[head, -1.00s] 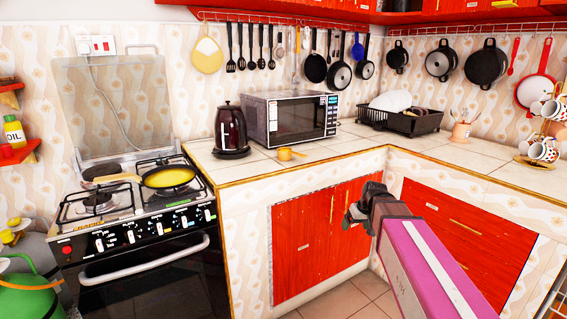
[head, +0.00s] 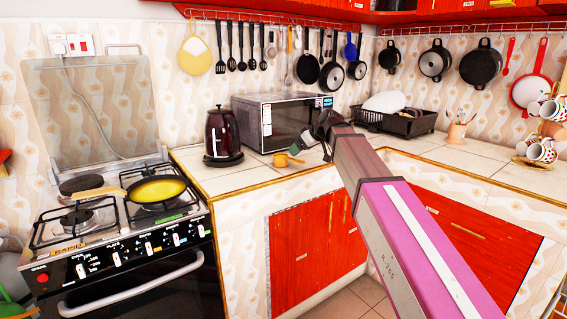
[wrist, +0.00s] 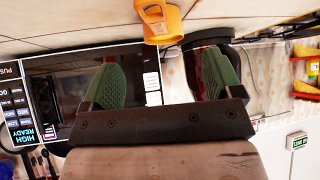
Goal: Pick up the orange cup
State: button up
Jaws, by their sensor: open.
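The orange cup (head: 291,161) stands on the tiled counter in front of the microwave, with its handle to the right in the head view. In the wrist view the cup (wrist: 161,22) is at the top centre, beyond the fingertips and roughly between them sideways. My gripper (head: 308,144) is over the counter, close to the cup, at its right in the head view. In the wrist view its two green-padded fingers (wrist: 163,78) are wide apart with nothing between them. I cannot tell the exact gap to the cup.
The microwave (head: 275,118) stands behind the cup and the dark kettle (head: 222,134) stands to its left. A dish rack (head: 400,122) is farther right. The stove with a pan (head: 157,190) is at the left.

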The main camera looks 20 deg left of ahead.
aim_at(290, 158)
jog(key=x, duration=0.9)
grip_shut()
